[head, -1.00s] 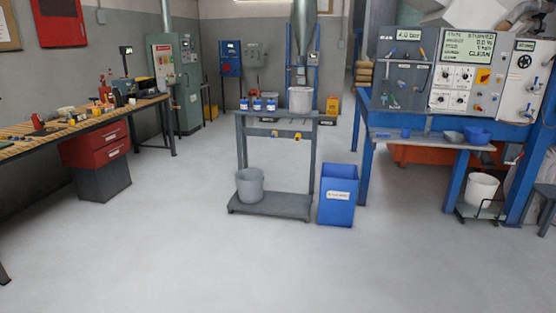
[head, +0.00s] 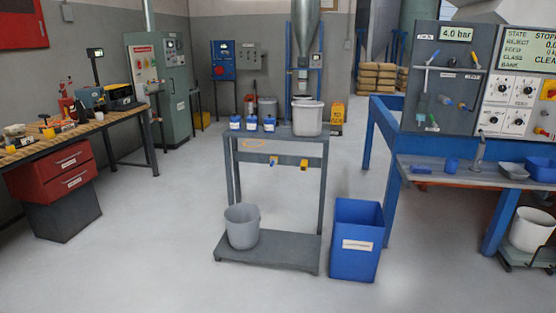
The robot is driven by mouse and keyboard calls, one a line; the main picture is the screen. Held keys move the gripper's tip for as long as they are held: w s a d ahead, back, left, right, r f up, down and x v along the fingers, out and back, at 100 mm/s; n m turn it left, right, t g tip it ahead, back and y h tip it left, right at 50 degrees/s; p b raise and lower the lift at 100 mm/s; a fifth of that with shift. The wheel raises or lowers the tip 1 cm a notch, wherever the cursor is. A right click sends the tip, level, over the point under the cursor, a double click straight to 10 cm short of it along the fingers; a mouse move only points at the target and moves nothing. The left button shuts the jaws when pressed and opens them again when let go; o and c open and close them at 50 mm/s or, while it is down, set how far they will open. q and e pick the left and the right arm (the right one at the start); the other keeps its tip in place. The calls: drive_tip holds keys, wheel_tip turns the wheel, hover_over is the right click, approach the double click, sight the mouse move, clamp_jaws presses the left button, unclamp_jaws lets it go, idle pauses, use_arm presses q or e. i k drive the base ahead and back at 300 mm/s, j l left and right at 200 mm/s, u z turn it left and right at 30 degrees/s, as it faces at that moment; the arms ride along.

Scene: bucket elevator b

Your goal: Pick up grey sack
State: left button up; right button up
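No single sack clearly shows as grey in the head view. Several tan or brown sacks (head: 378,76) are stacked on the floor at the back, right of centre, partly behind the blue frame on the right. They are small in view, and I cannot tell whether a grey one is among them. Neither of my grippers is in view.
A grey stand (head: 280,140) with a grey bucket (head: 242,226) on its lower shelf is ahead. A blue bin (head: 356,250) stands beside it. A workbench (head: 70,133) is left, a control panel (head: 447,80) right. Floor left of the stand is clear.

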sight(308, 114)
drive_tip(key=i+j, duration=0.1)
drive_tip(key=i, duration=1.9)
drive_tip(key=l+z, duration=0.05)
drive_tip(key=l, duration=0.05)
